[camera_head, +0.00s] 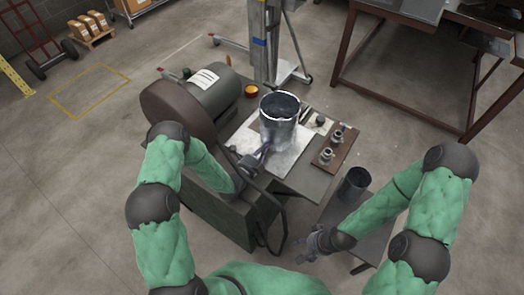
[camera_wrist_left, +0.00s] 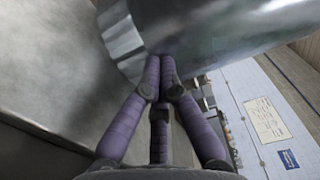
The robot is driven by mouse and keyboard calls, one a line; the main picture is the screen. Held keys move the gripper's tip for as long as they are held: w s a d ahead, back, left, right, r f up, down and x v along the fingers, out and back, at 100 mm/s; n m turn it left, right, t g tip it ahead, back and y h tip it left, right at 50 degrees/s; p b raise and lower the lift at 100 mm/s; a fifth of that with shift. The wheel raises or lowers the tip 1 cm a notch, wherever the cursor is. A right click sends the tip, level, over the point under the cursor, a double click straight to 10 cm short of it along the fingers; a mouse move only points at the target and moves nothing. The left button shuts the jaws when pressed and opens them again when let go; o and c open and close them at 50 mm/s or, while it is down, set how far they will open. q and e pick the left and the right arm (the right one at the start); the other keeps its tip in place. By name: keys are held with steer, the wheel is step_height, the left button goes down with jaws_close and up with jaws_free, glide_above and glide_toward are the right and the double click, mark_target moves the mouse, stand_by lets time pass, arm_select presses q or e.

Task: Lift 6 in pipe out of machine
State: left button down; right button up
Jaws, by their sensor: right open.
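The pipe (camera_head: 277,130), a grey metal cylinder with a bright rim, stands upright on the machine's light plate (camera_head: 297,160). The machine (camera_head: 215,95) has a grey motor drum and a dark round guard. My left gripper (camera_head: 262,151) is at the pipe's lower side. In the left wrist view the fingertips of my left gripper (camera_wrist_left: 160,60) are together against the pipe (camera_wrist_left: 215,25), near its crimped end. I cannot tell whether any pipe wall is between them. My right gripper (camera_head: 308,248) is open and empty, low and in front of the machine, away from the pipe.
A brown board with metal fittings (camera_head: 334,147) lies right of the pipe. A second dark pipe (camera_head: 354,183) stands on a small side table (camera_head: 367,238). A lift stand (camera_head: 264,45) is behind the machine. A brown frame table (camera_head: 430,75) is at upper right.

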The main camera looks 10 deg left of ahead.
arm_select(q)
steer(key=shift+w+d+f+b, duration=0.1)
steer(key=shift+w+d+b, duration=0.05)
steer(key=shift+w+b, duration=0.3)
steer(key=shift+w+d+b, duration=0.2)
steer(key=shift+w+b, duration=0.15)
